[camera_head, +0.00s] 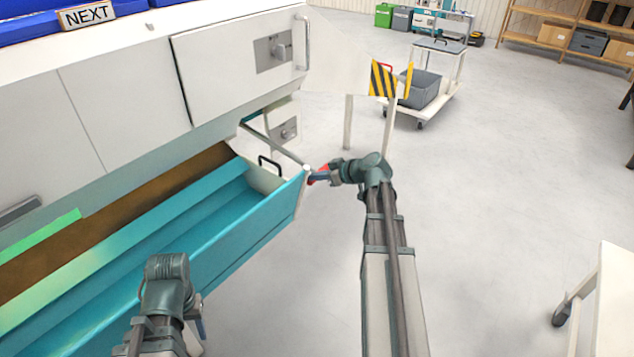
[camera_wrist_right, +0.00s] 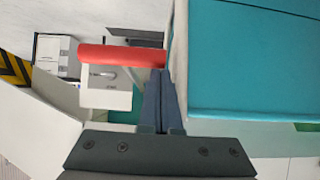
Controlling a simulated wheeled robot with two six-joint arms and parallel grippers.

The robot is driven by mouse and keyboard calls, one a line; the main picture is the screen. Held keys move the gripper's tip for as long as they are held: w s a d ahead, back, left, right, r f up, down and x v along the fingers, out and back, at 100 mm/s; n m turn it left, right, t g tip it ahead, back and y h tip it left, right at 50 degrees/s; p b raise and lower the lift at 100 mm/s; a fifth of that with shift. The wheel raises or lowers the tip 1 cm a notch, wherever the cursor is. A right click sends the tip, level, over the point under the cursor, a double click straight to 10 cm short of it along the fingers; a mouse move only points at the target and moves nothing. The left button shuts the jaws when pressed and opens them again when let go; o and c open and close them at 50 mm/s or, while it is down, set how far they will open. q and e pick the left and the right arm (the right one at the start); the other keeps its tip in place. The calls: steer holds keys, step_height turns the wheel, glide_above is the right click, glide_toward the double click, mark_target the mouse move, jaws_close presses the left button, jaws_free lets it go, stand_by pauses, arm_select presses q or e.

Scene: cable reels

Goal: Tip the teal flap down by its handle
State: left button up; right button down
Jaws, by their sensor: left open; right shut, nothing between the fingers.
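The teal flap (camera_head: 215,255) runs as a long trough along the machine's front at lower left, its near edge raised. It also shows at the upper right of the right wrist view (camera_wrist_right: 250,60). A red bar handle (camera_wrist_right: 120,55) stands out at the flap's end, right at my right gripper's fingertips. My right gripper (camera_head: 318,177) is at that end corner; in its wrist view its fingers (camera_wrist_right: 162,95) are shut with nothing between them. Whether they touch the bar I cannot tell. My left gripper (camera_head: 200,318) is low in front of the flap, open, mostly hidden behind its wrist.
A black handle (camera_head: 270,166) sits on the white end panel beside the trough. A black-and-yellow striped plate (camera_head: 383,79) and a cart with a grey bin (camera_head: 422,90) stand farther back. A white table (camera_head: 612,300) is at right. The floor between is clear.

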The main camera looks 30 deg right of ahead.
steer(key=w+a+f+t+b, duration=0.1)
steer(key=w+f+b, duration=0.1)
steer(key=f+b, duration=0.6)
steer(key=w+a+f+t+b, duration=0.1)
steer(key=w+f+b, duration=0.1)
steer(key=f+b, duration=0.7)
steer(key=shift+w+y+b, duration=0.2)
steer(key=shift+y+b, duration=0.1)
steer(key=shift+b, duration=0.7)
